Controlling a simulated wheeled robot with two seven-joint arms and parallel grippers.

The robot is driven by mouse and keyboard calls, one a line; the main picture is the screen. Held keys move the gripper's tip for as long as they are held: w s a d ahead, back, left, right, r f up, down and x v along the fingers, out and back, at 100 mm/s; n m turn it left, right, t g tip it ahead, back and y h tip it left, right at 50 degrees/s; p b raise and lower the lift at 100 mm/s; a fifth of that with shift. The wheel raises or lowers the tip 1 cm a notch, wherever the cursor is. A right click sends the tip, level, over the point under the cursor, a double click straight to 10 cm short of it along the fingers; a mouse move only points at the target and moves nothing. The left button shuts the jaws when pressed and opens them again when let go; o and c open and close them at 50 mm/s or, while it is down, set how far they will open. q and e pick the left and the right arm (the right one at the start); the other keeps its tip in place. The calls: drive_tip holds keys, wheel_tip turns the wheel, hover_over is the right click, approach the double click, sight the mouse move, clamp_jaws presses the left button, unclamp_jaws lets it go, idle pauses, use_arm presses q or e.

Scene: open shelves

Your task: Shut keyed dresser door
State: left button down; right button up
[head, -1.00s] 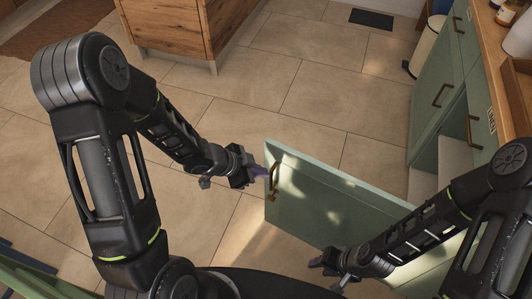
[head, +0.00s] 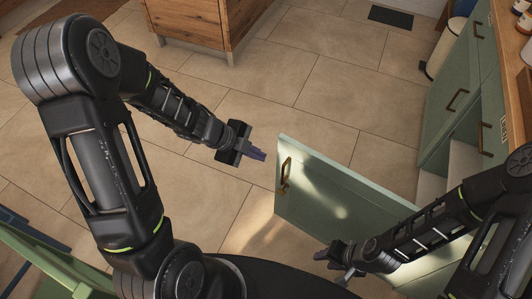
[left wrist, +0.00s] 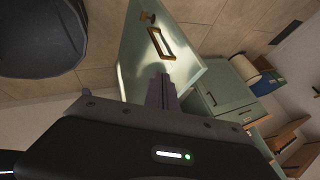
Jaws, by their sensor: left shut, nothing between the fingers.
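The green dresser door (head: 345,200) stands swung wide open, out over the floor, with a brass handle (head: 285,174) near its free edge. It also shows in the left wrist view (left wrist: 183,80), with the handle (left wrist: 160,43) and a small brass piece, likely the key (left wrist: 147,17), beside it. My left gripper (head: 258,155) is shut and empty, a short way left of the door's free edge, apart from it. Its closed fingers (left wrist: 161,92) point toward the door in the left wrist view. My right gripper (head: 335,256) is low in front of the door; its finger opening is unclear.
The green dresser (head: 447,105) with brass-handled fronts and an open compartment stands at the right, under a wooden top holding jars. A wooden cabinet (head: 198,25) stands at the back. A bin (head: 436,50) and dark mat (head: 391,18) are farther off. The tiled floor between is clear.

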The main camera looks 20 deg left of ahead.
use_arm(q)
drive_tip(key=b, duration=0.5)
approach(291, 158)
wheel_tip(291, 158, down, 5)
drive_tip(key=s+d, duration=0.2)
drive_tip(key=shift+w+d+r+p, duration=0.15)
drive_tip(key=shift+w+p, duration=0.1)
drive_tip(key=shift+w, duration=0.35)
drive_tip(key=shift+w+d+r+p, duration=0.1)
drive_tip(key=shift+w+r+p, duration=0.1)
drive_tip(key=shift+w, duration=0.35)
drive_tip(key=shift+w+d+r+p, duration=0.1)
drive_tip(key=shift+w+p, duration=0.15)
drive_tip(key=shift+w, duration=0.35)
drive_tip(key=shift+w, duration=0.1)
